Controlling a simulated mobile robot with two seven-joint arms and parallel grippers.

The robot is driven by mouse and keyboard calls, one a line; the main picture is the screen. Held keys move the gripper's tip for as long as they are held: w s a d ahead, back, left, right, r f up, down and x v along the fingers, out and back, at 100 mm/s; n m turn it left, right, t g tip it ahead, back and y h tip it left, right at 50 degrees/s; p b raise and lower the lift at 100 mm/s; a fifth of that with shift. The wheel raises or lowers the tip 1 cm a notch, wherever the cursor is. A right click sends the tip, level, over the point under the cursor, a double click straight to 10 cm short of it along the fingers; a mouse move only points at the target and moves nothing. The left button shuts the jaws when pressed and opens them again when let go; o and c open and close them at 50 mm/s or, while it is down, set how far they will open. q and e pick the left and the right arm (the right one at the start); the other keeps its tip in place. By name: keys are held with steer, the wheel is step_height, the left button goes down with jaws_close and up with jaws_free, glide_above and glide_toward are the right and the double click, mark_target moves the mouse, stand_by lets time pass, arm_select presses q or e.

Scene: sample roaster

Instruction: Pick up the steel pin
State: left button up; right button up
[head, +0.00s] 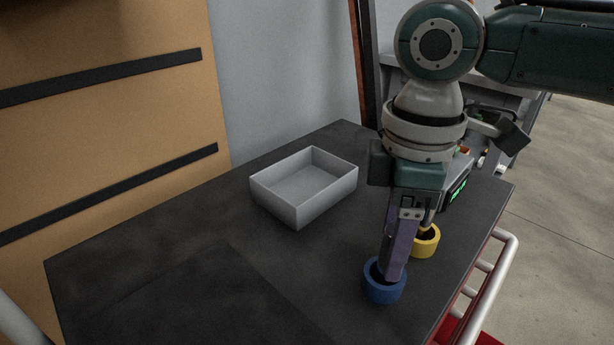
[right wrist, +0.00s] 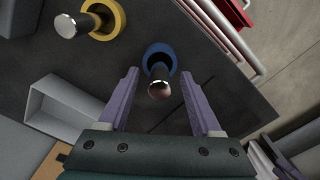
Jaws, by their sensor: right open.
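A shiny metal pin (right wrist: 159,82) stands in a blue ring-shaped holder (head: 384,288). Its rounded end looks silver with a dark reddish reflection. A second metal pin (right wrist: 72,25), with a bright silver end, stands in a yellow holder (head: 427,244). I cannot tell for certain from colour which one is the steel pin. My right gripper (head: 397,272) points down over the blue holder, open. In the right wrist view its purple fingers (right wrist: 158,74) lie on either side of the blue holder's pin, with gaps on both sides. In the head view the finger hides that pin. My left gripper is not in view.
An empty grey tray (head: 296,215) sits left of the holders on the dark table (head: 180,290). The table's right edge is close to the holders, with a white rail (head: 500,262) beyond it. The front left of the tabletop is clear.

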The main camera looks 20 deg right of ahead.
steer(key=shift+c, duration=0.4)
jaws_close()
stand_by(0.9)
